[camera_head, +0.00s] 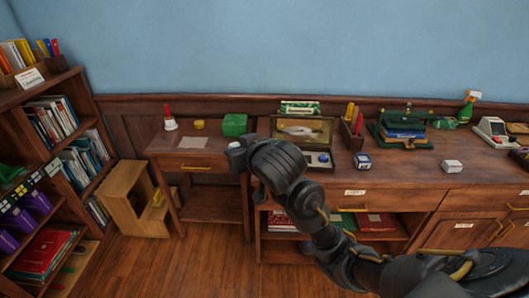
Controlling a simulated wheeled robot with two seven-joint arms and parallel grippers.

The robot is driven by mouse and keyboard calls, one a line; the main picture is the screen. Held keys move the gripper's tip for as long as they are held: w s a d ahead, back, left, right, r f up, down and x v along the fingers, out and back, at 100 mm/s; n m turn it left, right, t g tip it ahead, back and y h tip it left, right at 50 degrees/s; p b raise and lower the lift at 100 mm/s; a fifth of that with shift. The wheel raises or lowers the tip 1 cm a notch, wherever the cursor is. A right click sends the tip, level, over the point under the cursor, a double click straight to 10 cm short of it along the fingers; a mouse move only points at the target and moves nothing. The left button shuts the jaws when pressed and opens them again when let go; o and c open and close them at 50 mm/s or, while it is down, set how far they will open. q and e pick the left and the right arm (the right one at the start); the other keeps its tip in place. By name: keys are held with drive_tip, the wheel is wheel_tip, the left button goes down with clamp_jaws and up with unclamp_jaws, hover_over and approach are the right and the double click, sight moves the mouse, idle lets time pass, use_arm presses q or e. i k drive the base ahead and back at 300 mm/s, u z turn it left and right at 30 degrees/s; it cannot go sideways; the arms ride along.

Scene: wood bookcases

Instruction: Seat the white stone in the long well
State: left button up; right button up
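My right arm reaches in from the lower right, and its end (240,155) is over the right edge of the small desk. A small pale thing (234,145) shows at its tip; I cannot tell whether it is the white stone held in the fingers. The fingers are too small and hidden to read. An open case (303,128) with a pale object in it stands at the back of the long counter. A small tray with a blue round piece (323,158) is in front of it. I cannot make out a long well. My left gripper is not in view.
The small desk (165,146) carries a bell (170,119), a yellow piece (199,124), a green block (234,124) and paper (193,142). The counter holds a blue-and-white cube (362,161), a white block (452,166) and a green rack (404,140). A step stool (137,200) stands left.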

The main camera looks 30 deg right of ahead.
sight(312, 154)
drive_tip(key=u, duration=0.25)
drive_tip(key=i, duration=0.85)
drive_tip(key=z, duration=0.6)
drive_tip(key=i, duration=0.8)
drive_tip(key=z, duration=0.65)
